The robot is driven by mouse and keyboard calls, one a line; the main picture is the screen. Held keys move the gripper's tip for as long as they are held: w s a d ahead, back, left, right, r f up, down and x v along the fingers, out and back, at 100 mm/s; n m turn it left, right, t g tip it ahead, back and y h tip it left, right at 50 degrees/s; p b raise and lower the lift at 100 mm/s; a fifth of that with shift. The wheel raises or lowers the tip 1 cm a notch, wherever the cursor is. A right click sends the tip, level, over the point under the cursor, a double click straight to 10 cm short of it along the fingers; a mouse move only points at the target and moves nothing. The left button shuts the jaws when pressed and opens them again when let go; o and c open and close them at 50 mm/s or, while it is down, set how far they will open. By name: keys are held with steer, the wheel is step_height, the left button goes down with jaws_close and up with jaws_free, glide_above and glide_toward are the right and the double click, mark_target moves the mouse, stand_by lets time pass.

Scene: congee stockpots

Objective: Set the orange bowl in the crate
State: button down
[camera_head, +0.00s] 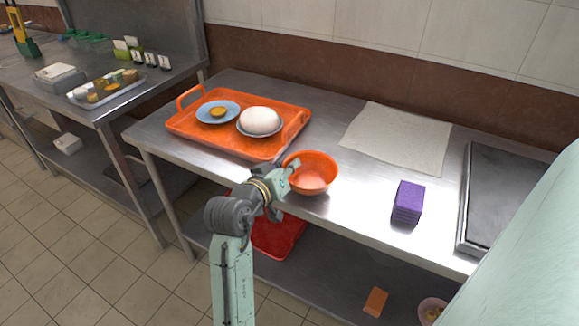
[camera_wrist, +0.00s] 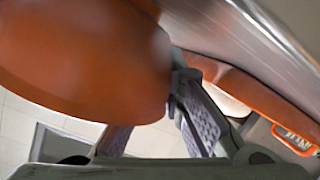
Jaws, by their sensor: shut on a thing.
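The orange bowl (camera_head: 314,176) is at the front edge of the steel table, right of the orange tray. It fills the upper left of the wrist view (camera_wrist: 80,55). My gripper (camera_head: 290,175) is shut on its left rim; the fingers also show in the wrist view (camera_wrist: 180,90). The bowl looks about level; I cannot tell whether it touches the table. A red box-like thing (camera_head: 277,236), perhaps the crate, is on the lower shelf below, partly hidden by my arm and the table edge.
A purple block (camera_head: 409,202), a pale cloth (camera_head: 397,138) and a dark-topped metal unit (camera_head: 500,200) are further right. The table between bowl and block is clear.

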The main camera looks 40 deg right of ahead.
steer(key=c, duration=1.7)
jaws_free()
steer(key=shift+f, duration=0.1)
